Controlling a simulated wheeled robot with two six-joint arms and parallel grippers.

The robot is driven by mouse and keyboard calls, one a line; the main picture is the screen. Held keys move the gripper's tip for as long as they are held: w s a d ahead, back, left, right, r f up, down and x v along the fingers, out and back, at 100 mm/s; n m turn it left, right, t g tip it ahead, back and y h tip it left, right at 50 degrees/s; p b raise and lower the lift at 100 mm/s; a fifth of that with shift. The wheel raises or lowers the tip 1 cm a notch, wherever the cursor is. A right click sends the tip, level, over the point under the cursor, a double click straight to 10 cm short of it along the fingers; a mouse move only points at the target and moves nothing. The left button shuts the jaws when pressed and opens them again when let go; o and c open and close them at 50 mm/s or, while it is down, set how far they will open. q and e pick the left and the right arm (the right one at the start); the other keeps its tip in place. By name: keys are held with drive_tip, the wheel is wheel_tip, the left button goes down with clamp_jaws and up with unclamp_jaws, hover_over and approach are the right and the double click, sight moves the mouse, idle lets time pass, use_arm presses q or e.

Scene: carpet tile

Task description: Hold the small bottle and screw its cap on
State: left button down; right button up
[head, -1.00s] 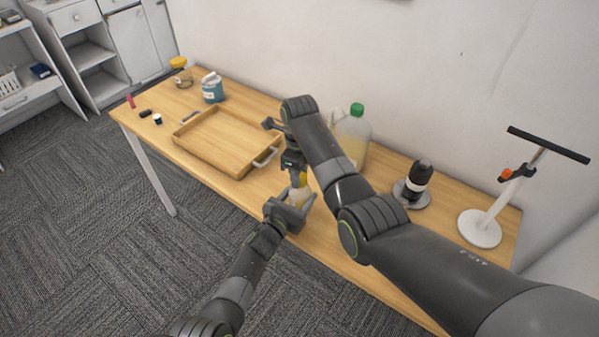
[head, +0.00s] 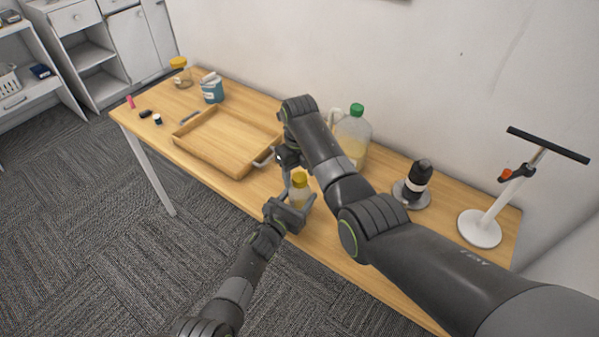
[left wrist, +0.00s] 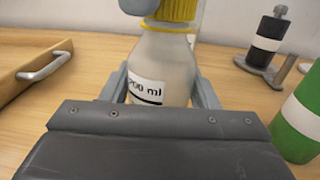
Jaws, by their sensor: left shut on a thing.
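The small bottle (head: 299,199) stands upright with a pale body, and its label reads "200 ml" in the left wrist view (left wrist: 160,80). A ribbed yellow cap (head: 300,178) sits on its neck; its top is cut off in the left wrist view (left wrist: 172,10). My left gripper (head: 297,207) is shut on the bottle's body, one finger on each side. My right gripper (head: 287,160) is just above and behind the cap. One grey fingertip shows by the cap in the left wrist view (left wrist: 138,5); I cannot tell how wide its jaws are.
A wooden tray (head: 190,150) lies left of the bottle. A jug with a green cap (head: 356,110) stands behind my right arm. A black bottle (head: 418,178) and a white stand (head: 480,228) are at right. A green cylinder (left wrist: 300,120) is close right in the left wrist view.

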drive_tip(key=shift+r, duration=2.25)
drive_tip(key=shift+c, duration=0.2)
